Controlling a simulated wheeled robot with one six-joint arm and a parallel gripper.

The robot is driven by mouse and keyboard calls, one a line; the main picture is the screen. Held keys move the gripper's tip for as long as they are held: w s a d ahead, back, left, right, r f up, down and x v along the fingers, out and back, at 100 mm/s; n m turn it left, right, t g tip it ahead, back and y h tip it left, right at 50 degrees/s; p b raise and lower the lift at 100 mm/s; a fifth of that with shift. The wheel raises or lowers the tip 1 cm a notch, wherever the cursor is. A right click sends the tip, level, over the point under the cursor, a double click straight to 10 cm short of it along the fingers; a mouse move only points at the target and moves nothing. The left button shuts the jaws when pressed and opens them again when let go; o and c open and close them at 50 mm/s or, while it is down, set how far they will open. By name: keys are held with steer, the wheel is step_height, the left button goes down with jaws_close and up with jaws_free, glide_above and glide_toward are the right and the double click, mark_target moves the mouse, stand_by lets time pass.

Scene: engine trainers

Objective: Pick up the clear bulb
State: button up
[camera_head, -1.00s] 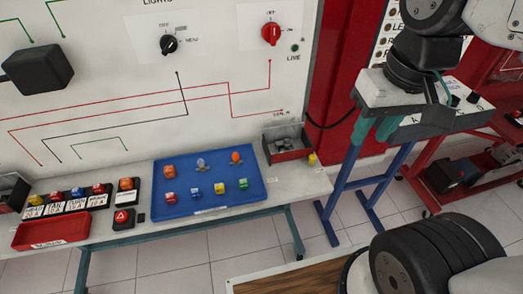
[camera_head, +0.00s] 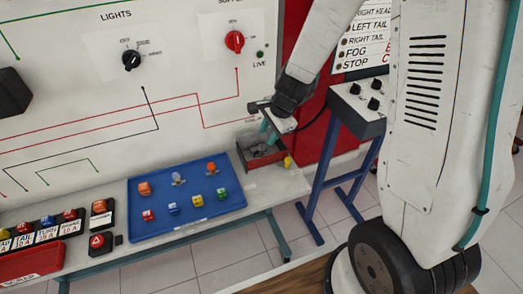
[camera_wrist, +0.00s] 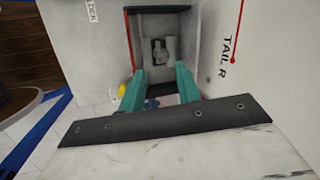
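The clear bulb (camera_head: 177,174) stands in the blue tray (camera_head: 150,234) on the bench, in the back row between an orange block-like part and an orange bulb. My gripper (camera_head: 267,131) is to the right of the tray, above the red-and-dark bin (camera_head: 277,157) at the bench's right end. In the wrist view my gripper's (camera_wrist: 160,90) two green fingers are spread apart with nothing visible held between them. The clear bulb is not visible in the wrist view.
Orange bulb (camera_head: 211,167) stands just right of the clear bulb. Several coloured fuses sit in the tray's front row. The bin holds a grey part (camera_wrist: 160,52); a small yellow item (camera_head: 288,161) is beside it. A wall panel rises behind the bench.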

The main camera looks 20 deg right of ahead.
mark_target(262, 145)
steer(key=shift+w+d+x, duration=0.15)
steer(key=shift+x, duration=1.8)
steer(key=shift+w+d+x, duration=0.1)
steer(key=shift+d+x, duration=0.05)
steer(key=shift+x, duration=1.75)
jaws_close()
